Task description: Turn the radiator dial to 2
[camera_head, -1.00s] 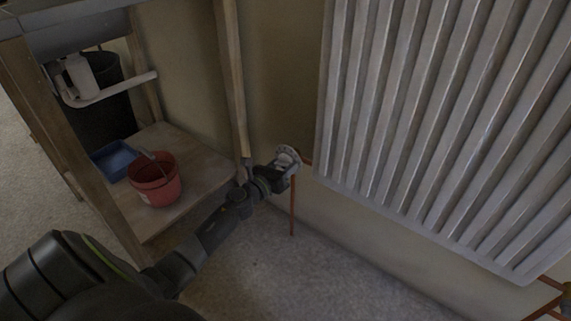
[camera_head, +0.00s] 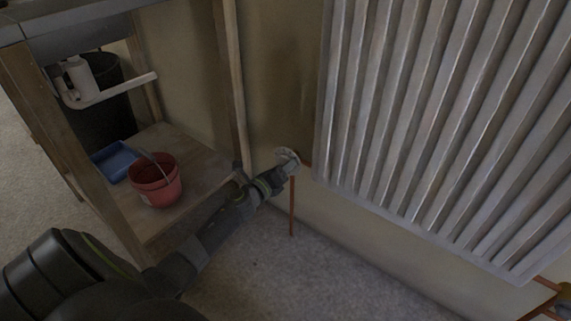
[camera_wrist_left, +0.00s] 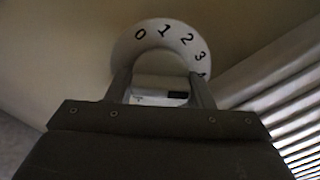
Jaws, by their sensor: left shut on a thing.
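The radiator dial (camera_head: 289,154) is a small pale knob at the lower left corner of the white radiator (camera_head: 420,110). In the left wrist view its white number ring (camera_wrist_left: 163,30) shows 0, 1, 2, 3 and part of a 4, running left to right. My left gripper (camera_head: 284,166) reaches it from the lower left and is shut on the dial. In the wrist view the two fingers stand on either side of the white knob (camera_wrist_left: 150,92), which shows a dark mark. Which number the dial points to, I cannot tell. My right gripper is out of view.
A copper pipe (camera_head: 292,208) runs down below the dial to the carpet. A wooden shelf unit (camera_head: 205,187) stands at left with a red bucket (camera_head: 150,196) and a blue tray (camera_head: 112,172). The carpet below the radiator is clear.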

